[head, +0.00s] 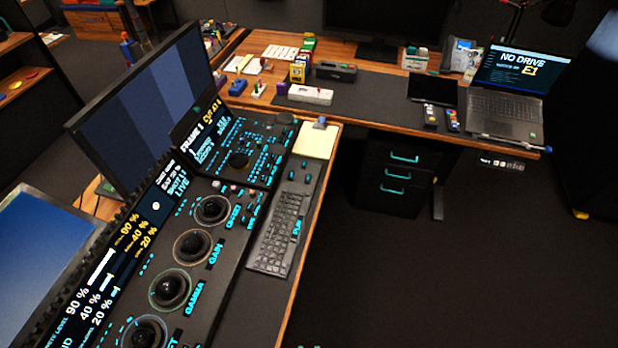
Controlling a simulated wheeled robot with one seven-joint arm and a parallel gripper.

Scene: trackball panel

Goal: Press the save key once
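The control panel (222,257) runs along the left desk, with several dark trackballs in rings, including one by the label "GAIN" (191,246) and one by "GAMMA" (170,289). Its far section holds many small cyan-lit keys (262,157) around another ball. A few small keys also sit beside the nearest rings. No label that I can read says "save", so I cannot tell which key it is.
A keyboard (276,232) lies right of the panel, and a notepad (316,142) lies at the desk's far end. Monitors (150,90) stand behind the panel. A second desk holds a laptop (508,97) and small items. The dark floor (430,280) at lower right is clear.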

